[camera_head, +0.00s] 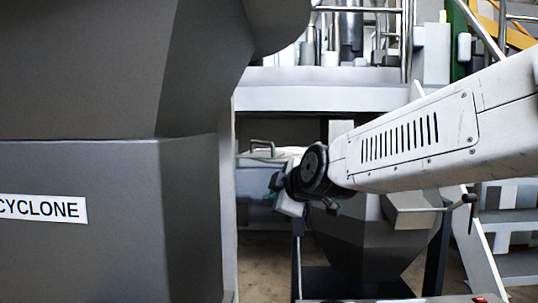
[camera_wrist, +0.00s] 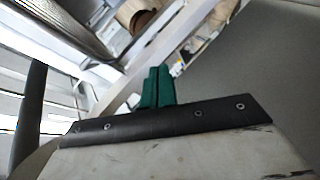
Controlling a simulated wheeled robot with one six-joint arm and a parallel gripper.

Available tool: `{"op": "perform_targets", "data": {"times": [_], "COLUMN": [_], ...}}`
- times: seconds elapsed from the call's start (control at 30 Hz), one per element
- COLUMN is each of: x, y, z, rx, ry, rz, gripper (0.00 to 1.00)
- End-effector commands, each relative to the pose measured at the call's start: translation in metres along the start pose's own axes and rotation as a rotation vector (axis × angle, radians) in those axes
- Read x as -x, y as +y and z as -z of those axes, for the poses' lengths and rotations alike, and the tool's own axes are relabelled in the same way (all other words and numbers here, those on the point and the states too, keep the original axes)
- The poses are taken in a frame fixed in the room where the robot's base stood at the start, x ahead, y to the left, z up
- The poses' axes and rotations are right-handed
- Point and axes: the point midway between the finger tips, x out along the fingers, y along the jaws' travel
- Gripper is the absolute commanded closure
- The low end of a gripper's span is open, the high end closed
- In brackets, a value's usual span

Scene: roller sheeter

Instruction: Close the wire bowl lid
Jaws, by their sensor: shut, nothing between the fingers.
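My gripper (camera_wrist: 158,70) shows in the wrist view as two green fingers pressed together with nothing between them. In the head view my arm reaches in from the right and its dark wrist joint is near the middle; the fingertips cannot be made out there. A pale, flat cover with a grey handle (camera_head: 262,146) lies just behind and left of my wrist, partly hidden by it and by the grey housing. I cannot tell whether this is the wire bowl lid. No wire mesh is clearly visible, so its open or closed state does not show.
A large grey housing labelled CYCLONE (camera_head: 80,210) fills the left side, close to my wrist. A dark grey hopper (camera_head: 370,245) stands below my arm. A white beam (camera_head: 320,98) and metal railings are behind. Stairs (camera_head: 505,225) are at the right.

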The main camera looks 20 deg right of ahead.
Motion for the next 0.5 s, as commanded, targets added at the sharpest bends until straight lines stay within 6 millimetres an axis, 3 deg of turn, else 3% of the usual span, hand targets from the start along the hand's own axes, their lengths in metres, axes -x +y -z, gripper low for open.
{"op": "perform_targets", "data": {"times": [0.03, 0.2, 0.3, 0.5], "x": [-0.018, -0.046, -0.053, -0.067], "y": [0.02, 0.075, 0.09, 0.103], "z": [0.012, 0.035, 0.041, 0.043], "rx": [0.098, 0.361, 0.442, 0.483], "ry": [0.02, 0.007, -0.018, -0.035], "rz": [-0.083, -0.327, -0.402, -0.438], "gripper": [1.0, 1.0, 1.0, 1.0]}}
